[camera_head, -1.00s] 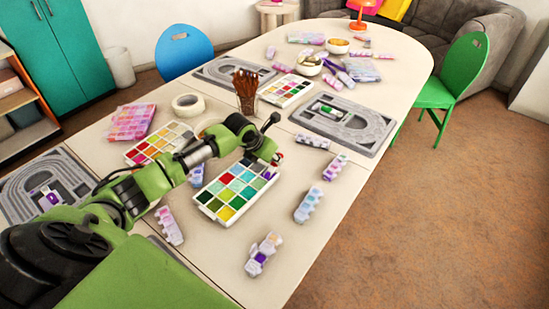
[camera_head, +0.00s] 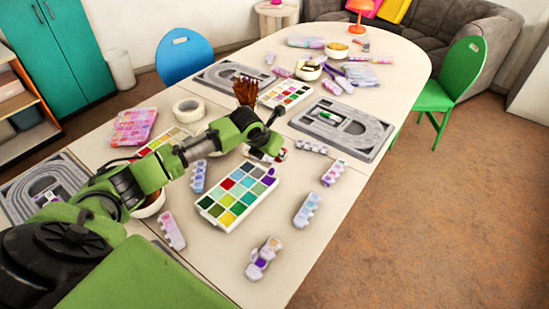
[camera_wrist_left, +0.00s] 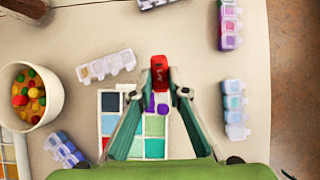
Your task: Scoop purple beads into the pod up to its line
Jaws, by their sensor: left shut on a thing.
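My left gripper (camera_head: 272,150) hangs just beyond the far edge of a white paint-style tray (camera_head: 238,198) of coloured squares. In the left wrist view its fingers (camera_wrist_left: 159,85) are closed in on a small red piece (camera_wrist_left: 159,72); I cannot tell whether it is a scoop handle. The tray shows beneath the fingers, with a purple patch (camera_wrist_left: 162,108) between them. Several white segmented bead pods lie around; one with purple (camera_head: 262,257) is at the near edge, another (camera_head: 50,197) rests on the left grey board. No fill line can be made out. The right gripper is not in view.
A bowl of mixed beads (camera_wrist_left: 30,97) stands left of the gripper. The table's right strip is fairly clear.

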